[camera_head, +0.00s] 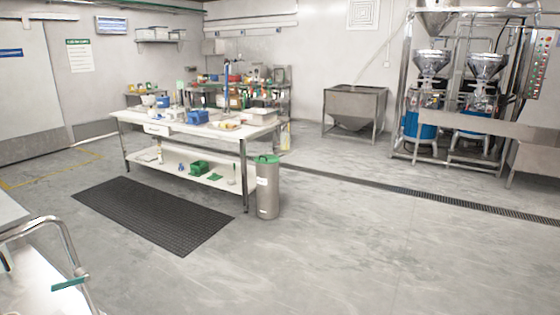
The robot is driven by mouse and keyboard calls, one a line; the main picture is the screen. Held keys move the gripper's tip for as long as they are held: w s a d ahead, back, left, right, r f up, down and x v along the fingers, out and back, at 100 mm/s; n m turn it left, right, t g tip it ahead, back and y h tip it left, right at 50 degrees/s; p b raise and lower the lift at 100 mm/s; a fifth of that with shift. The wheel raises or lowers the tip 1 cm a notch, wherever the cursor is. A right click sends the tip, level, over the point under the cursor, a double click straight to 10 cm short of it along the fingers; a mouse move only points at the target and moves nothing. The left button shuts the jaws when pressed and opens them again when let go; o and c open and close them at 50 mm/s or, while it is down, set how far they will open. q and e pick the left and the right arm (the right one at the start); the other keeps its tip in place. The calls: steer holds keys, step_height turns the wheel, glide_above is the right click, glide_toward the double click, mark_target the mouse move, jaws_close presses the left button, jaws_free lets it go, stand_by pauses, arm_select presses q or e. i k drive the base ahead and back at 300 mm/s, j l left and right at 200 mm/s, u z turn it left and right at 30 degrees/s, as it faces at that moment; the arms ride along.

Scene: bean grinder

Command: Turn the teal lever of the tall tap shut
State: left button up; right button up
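The tall tap (72,252) is a chrome pipe at the lower left edge of the head view. It arches over and its upright leg runs down to the bottom edge. The teal lever (69,283) sticks out to the left from the lower part of that leg, roughly level in the picture. The tap's base is cut off by the picture edge. Neither of my grippers is in view, so their distance from the lever cannot be seen.
A pale surface (38,291) lies beneath the tap. A black floor mat (150,214), a white workbench (190,128) with tools and a steel bin with a green lid (267,189) stand beyond. Grinding machines (470,90) are at back right. The right foreground floor is clear.

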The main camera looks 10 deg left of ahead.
mark_target(86, 278)
steer(key=u, duration=1.9)
